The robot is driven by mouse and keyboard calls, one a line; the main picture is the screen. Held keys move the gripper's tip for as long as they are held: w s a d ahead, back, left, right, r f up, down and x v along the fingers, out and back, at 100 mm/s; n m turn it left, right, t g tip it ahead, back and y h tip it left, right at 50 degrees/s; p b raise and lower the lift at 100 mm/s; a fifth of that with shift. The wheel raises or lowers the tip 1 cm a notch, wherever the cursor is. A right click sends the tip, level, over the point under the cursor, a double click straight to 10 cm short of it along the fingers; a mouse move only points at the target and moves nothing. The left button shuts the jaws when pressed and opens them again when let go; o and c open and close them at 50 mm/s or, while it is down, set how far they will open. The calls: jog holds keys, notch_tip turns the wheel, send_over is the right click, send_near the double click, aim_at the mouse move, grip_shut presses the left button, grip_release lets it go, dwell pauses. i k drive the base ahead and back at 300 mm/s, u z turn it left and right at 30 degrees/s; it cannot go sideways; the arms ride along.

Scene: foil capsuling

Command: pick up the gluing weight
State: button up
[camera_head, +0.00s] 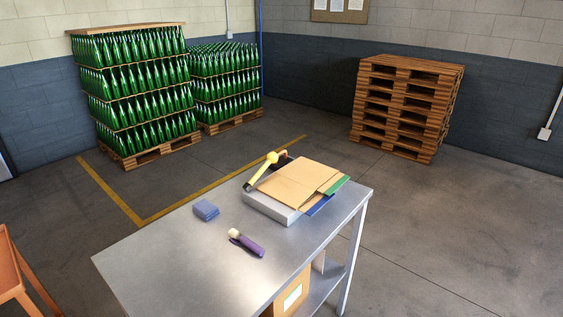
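No thing in view can be surely told as the gluing weight. On the metal table (150,262) lie a small blue folded stack (206,210), a purple-handled tool with a cream end (246,243), and a light grey box or tray (268,208) with flat cardboard (299,184) on top. A yellow tool with a round head (262,171) leans at the back left of the cardboard. Behind it is a small dark and orange thing (282,157), partly hidden and too small to identify. My gripper is not in view.
Green and blue sheets (322,204) stick out under the cardboard's right side. A cardboard box (289,294) sits on the table's lower shelf. Bottle pallets (135,95) and stacked empty pallets (405,105) stand behind. An orange frame (12,272) is at left. The table's left front is clear.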

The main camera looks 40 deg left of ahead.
aim_at(284, 160)
jog(key=z, duration=0.05)
jog(key=i, duration=2.8)
jog(key=u, duration=2.5)
